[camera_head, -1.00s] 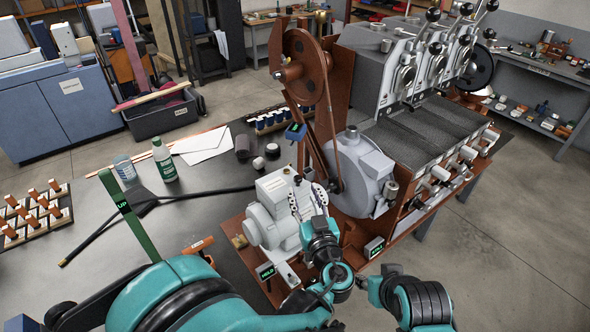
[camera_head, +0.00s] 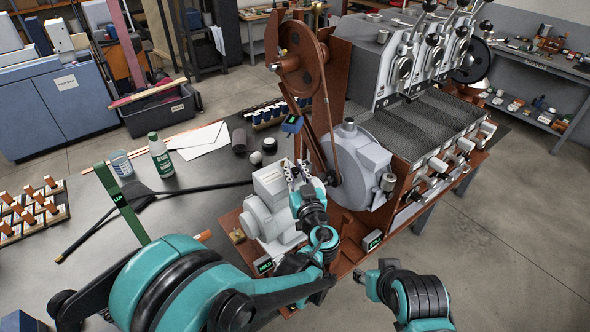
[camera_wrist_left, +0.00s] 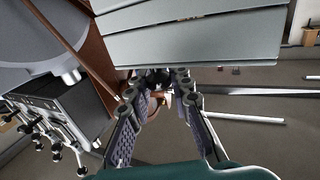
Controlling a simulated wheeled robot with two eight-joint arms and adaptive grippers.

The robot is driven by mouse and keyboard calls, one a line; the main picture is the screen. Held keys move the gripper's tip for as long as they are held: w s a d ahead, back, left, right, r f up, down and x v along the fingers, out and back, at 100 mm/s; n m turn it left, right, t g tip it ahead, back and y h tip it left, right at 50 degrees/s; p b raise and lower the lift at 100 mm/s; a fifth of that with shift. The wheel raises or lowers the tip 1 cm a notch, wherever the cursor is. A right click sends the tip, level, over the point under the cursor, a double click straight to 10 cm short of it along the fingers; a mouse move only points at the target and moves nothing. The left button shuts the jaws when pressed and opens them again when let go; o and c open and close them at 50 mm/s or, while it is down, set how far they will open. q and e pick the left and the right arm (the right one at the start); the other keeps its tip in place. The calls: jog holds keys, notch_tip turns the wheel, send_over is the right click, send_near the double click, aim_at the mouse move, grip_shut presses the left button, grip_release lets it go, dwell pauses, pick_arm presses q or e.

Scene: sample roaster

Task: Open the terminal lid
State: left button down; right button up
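The pale grey motor (camera_head: 262,222) stands on a red-brown base. A box-like terminal housing (camera_head: 270,183) sits on its top; its lid looks closed, though its edges are hard to make out. My left gripper (camera_head: 297,170) is at the right side of this housing, fingers apart and nothing visibly held. In the left wrist view the fingers (camera_wrist_left: 158,78) reach up to the edge of a grey slatted surface (camera_wrist_left: 200,40); I cannot tell whether they touch it. My right arm's end (camera_head: 368,282) is at the lower right, its fingers unclear.
A belt wheel (camera_head: 302,62) and grey blower housing (camera_head: 358,165) stand just right of the motor.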

dwell(0.3)
pick_arm(q)
jog(key=shift+w+a+r+g+p, duration=0.1)
jog(key=shift+r+g+p, duration=0.25)
jog(key=shift+p, duration=0.3)
jog(key=w+r+g+p, duration=0.1)
jog(key=p, duration=0.2)
jog(key=w+a+r+n+g+h+p, duration=0.1)
jog(key=g+p, duration=0.1)
jog(key=w+a+r+g+h+p, duration=0.1)
jog(key=p, duration=0.2)
jog(key=shift+w+a+r+n+p, duration=0.15)
jog(key=shift+a+r+n+p, duration=0.15)
jog(key=shift+r+n, duration=0.1)
jog(key=w+a+f+n+g+h+p, duration=0.3)
jog(key=w+a+g+h+p, duration=0.3)
jog(key=w+g, duration=0.4)
jog(key=shift+w+a+f+g+h, duration=0.25)
jog(key=shift+a+f+g+h, duration=0.5)
jog(key=shift+g, duration=0.3)
jog(key=shift+w, duration=0.1)
